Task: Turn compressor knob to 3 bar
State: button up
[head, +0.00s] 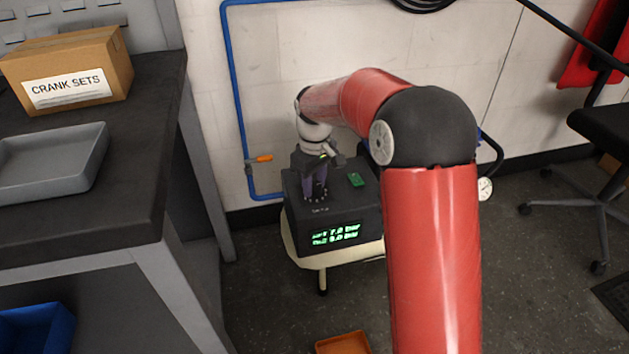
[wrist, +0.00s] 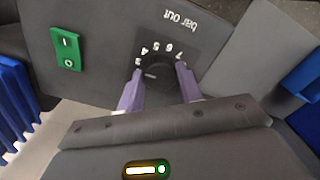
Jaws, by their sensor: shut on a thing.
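The compressor (head: 365,215) is a dark box with a lit green display (head: 335,235), whose digits are too small to read surely. In the wrist view its panel (wrist: 105,25) carries a dark knob (wrist: 160,72) under a white number scale (wrist: 155,47) marked "bar out", upside down there. A short pale mark shows on the knob's left part; I cannot tell exactly which number it points to. My gripper (head: 316,190) points down at the panel. Its purple fingers (wrist: 158,88) are shut on the knob, one on each side. In the head view my gripper hides the knob.
A green rocker switch (wrist: 67,48) sits beside the knob. A blue pipe with an orange-handled valve (head: 262,159) runs along the wall behind. A workbench (head: 150,130) with a cardboard box (head: 70,65) and grey tray (head: 95,165) stands at left. An orange tray (head: 343,343) lies on the floor.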

aim_at(314, 185)
jog(key=o, duration=1)
notch_tip(314, 185, up, 8)
jog(key=shift+w+f, duration=0.1)
jog(key=shift+f, duration=0.15)
jog(key=shift+r, duration=0.15)
